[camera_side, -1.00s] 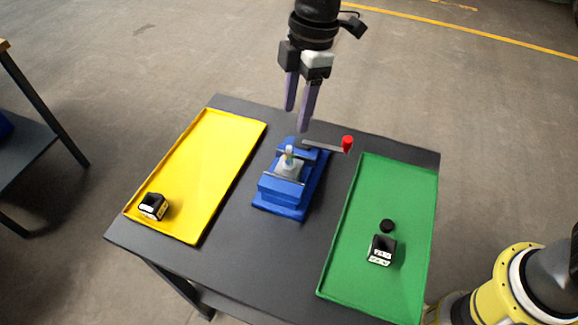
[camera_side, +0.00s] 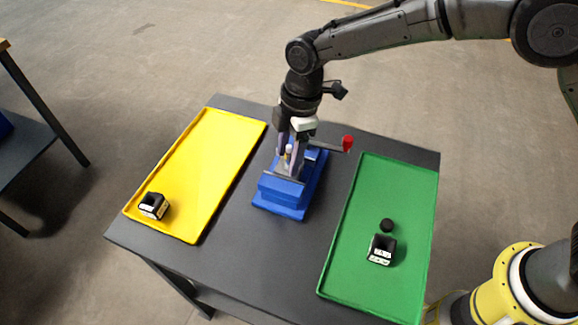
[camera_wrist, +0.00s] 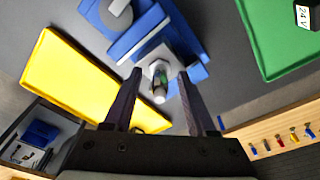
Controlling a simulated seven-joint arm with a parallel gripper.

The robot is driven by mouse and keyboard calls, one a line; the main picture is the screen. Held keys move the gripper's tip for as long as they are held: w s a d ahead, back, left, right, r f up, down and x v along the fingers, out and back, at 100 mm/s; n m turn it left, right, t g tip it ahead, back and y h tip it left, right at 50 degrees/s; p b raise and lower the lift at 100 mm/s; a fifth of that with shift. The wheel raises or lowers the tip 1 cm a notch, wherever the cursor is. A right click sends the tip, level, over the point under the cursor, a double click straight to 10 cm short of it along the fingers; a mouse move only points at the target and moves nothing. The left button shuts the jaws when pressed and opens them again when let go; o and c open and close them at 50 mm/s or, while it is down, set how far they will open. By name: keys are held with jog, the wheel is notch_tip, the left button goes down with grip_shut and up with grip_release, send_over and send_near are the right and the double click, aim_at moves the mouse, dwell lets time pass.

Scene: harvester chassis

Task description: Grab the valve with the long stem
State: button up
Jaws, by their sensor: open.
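The valve (camera_side: 288,154) is clamped in the blue vise (camera_side: 281,192) at the middle of the table, mostly hidden by my fingers in the side view. In the wrist view the valve (camera_wrist: 159,88) shows a pale grey body and a stem pointing toward the camera, with some green on it. My gripper (camera_side: 290,160) is lowered over the vise. In the wrist view the fingers of my gripper (camera_wrist: 160,76) are open, one on each side of the valve, with visible gaps. I cannot tell whether either finger touches it.
A yellow tray (camera_side: 215,150) lies left with a black-and-white block (camera_side: 153,206). A green tray (camera_side: 365,200) lies right with a similar block (camera_side: 381,249) and a black round piece (camera_side: 387,225).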

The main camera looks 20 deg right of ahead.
grip_shut()
jog(key=shift+r, duration=0.1)
dwell(1.3)
